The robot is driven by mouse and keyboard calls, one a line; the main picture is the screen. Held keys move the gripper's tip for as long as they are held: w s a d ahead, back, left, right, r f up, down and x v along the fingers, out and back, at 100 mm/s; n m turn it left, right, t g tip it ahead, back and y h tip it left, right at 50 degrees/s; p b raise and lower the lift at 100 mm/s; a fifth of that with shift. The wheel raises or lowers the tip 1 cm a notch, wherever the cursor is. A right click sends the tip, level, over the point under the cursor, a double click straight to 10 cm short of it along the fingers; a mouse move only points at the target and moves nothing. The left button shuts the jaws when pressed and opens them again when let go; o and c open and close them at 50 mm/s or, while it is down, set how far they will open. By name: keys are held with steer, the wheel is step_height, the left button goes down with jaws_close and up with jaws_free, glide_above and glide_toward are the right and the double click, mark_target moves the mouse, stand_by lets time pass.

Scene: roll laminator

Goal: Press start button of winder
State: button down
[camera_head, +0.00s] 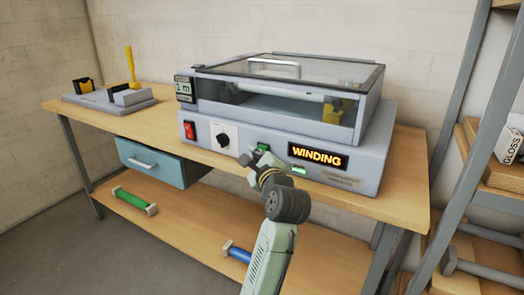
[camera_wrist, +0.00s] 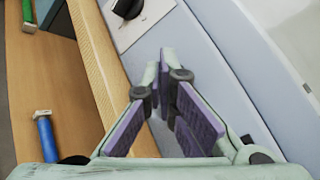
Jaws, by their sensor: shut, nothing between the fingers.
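The winder (camera_head: 365,155) is a grey machine with a glass lid, standing on the wooden bench. Its front panel has a lit orange "WINDING" display (camera_head: 318,156). A green button (camera_head: 263,147) sits left of the display, just above my gripper and partly hidden by it. No button shows there.
A red rocker switch (camera_head: 190,130) and a black knob (camera_head: 223,139) are on the panel to the left. A blue drawer (camera_head: 150,163) hangs under the bench. Green (camera_head: 133,199) and blue (camera_head: 238,253) rolls lie on the lower shelf. A rack stands at the right.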

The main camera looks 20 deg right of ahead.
steer(key=shift+s+a, duration=0.2)
steer(key=shift+s+a+p, duration=0.2)
steer(key=shift+s+a, duration=0.6)
steer(key=shift+a, duration=0.2)
steer(key=shift+s+a+p, duration=0.2)
steer(key=shift+s+a, duration=0.55)
steer(key=shift+a, duration=0.25)
